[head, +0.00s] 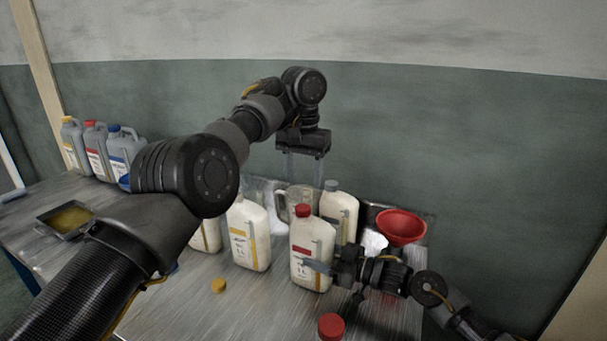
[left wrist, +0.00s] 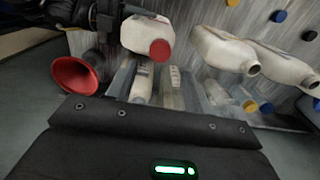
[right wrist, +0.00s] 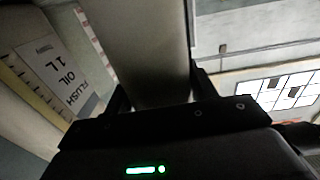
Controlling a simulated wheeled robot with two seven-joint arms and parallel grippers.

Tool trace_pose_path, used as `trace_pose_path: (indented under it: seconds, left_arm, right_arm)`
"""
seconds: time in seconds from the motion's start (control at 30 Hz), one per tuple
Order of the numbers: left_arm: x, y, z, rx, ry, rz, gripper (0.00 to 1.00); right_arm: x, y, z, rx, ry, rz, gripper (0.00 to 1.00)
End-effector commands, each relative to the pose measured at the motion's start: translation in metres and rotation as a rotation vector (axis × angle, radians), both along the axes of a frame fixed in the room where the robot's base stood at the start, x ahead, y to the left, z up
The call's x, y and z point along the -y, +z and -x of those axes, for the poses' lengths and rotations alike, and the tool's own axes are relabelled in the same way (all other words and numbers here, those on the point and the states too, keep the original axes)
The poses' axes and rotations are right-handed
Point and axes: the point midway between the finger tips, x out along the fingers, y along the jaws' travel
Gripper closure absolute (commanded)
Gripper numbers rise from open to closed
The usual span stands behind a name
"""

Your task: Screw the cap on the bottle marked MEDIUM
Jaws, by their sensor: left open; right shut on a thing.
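A white bottle with a red label (head: 307,269) stands upright on the table, with a red cap (head: 303,210) on its top. I cannot read the word MEDIUM on any bottle. My right gripper (head: 322,267) is shut on the red-labelled bottle from the right side; a pale surface (right wrist: 150,45) fills its jaws in the right wrist view. My left gripper (head: 305,175) is open and empty, fingers down, above and behind this bottle. In the left wrist view, the bottle (left wrist: 145,30) and its red cap (left wrist: 160,51) lie beyond the fingers. Thread engagement cannot be told.
A yellow-labelled bottle (head: 247,235), a grey-topped bottle (head: 341,205) and a clear jug (head: 286,205) stand close by. A red funnel (head: 401,227) is at right.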

Motion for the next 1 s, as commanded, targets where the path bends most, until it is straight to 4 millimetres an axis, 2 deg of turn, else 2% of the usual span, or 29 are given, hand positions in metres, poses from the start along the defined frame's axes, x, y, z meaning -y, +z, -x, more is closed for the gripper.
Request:
trace_pose_path:
  seconds: [0.5,0.7,1.0]
  left_arm:
    - [0.0,-0.067,0.0,-0.002,-0.001,0.001,0.48]
    - [0.0,-0.078,0.0,0.0,0.0,0.001,0.48]
    - [0.0,-0.079,0.0,0.0,-0.001,0.001,0.5]
  right_arm:
    - [0.0,0.0,0.0,0.0,0.0,0.001,1.0]
    - [0.0,0.0,0.0,0.0,0.0,0.001,1.0]
    - [0.0,0.0,0.0,0.0,0.0,0.001,1.0]
